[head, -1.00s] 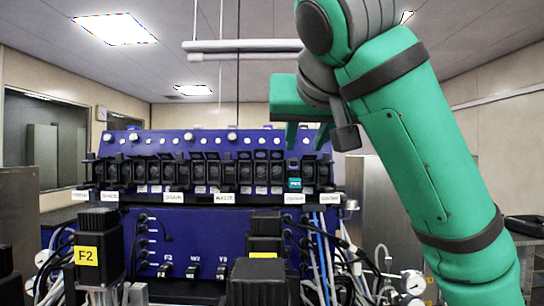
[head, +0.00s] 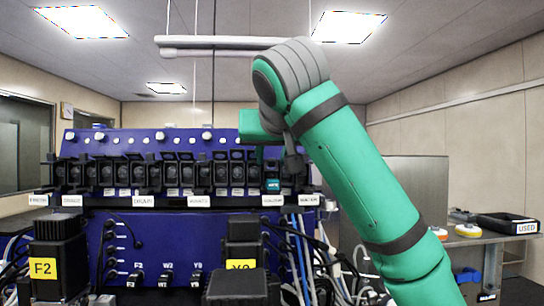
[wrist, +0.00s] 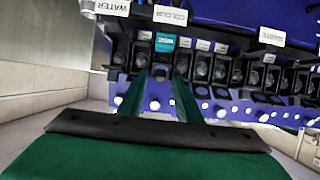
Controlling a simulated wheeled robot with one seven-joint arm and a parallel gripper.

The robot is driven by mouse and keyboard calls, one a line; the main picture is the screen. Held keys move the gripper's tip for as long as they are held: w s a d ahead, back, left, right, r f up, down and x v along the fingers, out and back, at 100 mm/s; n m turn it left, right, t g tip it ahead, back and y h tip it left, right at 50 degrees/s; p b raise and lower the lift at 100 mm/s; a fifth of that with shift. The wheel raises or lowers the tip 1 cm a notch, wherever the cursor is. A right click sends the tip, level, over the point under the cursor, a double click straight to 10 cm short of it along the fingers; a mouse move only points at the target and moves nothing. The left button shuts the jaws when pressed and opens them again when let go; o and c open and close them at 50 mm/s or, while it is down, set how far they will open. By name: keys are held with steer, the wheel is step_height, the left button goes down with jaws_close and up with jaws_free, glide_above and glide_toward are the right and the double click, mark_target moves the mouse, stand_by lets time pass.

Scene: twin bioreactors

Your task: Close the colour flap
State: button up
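The blue machine (head: 180,232) carries a row of black pump-like units with small flaps. The colour unit is the one with a teal piece (head: 272,186), above the white COLOUR label (head: 273,200). In the wrist view, which is upside down, the teal piece (wrist: 165,42) and COLOUR label (wrist: 171,15) show too. My gripper (wrist: 160,76) is open and empty, its two green fingers apart and in line with the colour unit. In the head view my gripper (head: 262,138) is above the unit's top. I cannot tell whether its fingers touch the flap, nor the flap's exact angle.
Neighbouring black units (head: 204,172) stand close on both sides. Black motor blocks (head: 58,255) and tubing stand in front of the machine. A side table with a black tray labelled USED (head: 508,223) is at right.

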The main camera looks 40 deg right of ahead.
steer(key=shift+w+d+f, duration=0.1)
steer(key=shift+w, duration=0.05)
steer(key=c, duration=0.7)
